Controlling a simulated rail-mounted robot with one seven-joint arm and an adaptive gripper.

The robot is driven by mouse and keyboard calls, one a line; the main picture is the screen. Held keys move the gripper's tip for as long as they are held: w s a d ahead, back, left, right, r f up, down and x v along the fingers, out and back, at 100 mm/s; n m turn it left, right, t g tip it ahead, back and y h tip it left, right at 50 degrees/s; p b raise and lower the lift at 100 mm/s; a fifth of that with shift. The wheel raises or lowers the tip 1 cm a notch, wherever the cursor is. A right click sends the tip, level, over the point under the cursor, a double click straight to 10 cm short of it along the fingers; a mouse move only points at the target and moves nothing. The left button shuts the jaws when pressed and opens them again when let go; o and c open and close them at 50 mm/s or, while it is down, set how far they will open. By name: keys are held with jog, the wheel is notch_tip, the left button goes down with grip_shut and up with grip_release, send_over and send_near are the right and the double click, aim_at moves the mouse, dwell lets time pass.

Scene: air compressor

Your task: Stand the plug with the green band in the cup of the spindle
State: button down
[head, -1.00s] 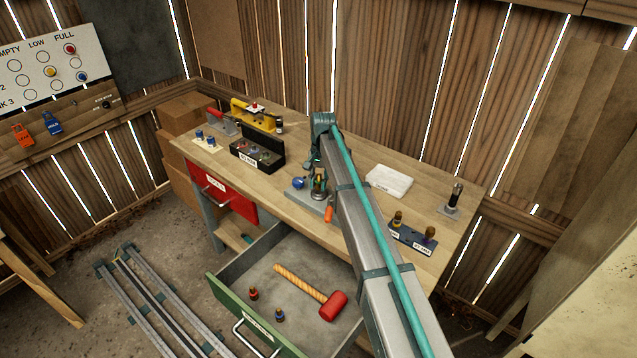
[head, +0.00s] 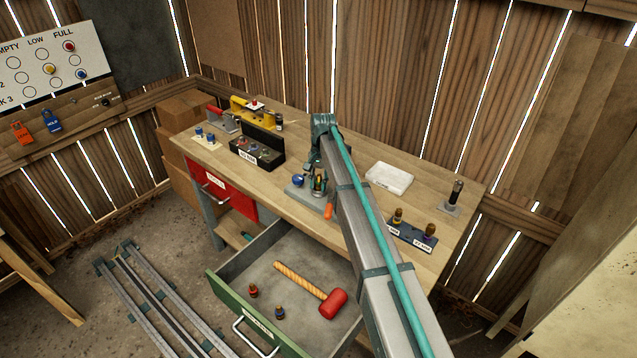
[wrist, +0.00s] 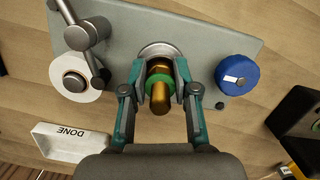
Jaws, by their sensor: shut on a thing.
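The plug with the green band (wrist: 158,88) is brass, with a green ring around its middle. My gripper (wrist: 160,70) is shut on it, with one teal finger on each side, in the wrist view. The round metal cup of the spindle (wrist: 158,49) shows just beyond the plug, on a grey plate (wrist: 205,38). The plug overlaps the cup in this view, and I cannot tell whether its lower end is inside it. In the head view my gripper (head: 318,182) is over the same plate on the bench, and the arm hides part of it.
On the plate are a blue round part (wrist: 235,75), a white disc (wrist: 75,78) and a metal lever (wrist: 88,35). A white tray marked DONE (wrist: 68,142) lies near the plate. The green drawer (head: 240,310) stands open with a mallet (head: 333,303) and two plugs inside.

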jog(key=c, duration=0.8)
grip_release()
jog(key=shift+f, duration=0.1)
notch_tip(320, 180, up, 12)
jog(key=w, duration=0.1)
jog(key=shift+w+d, duration=0.3)
jog(key=shift+w, duration=0.05)
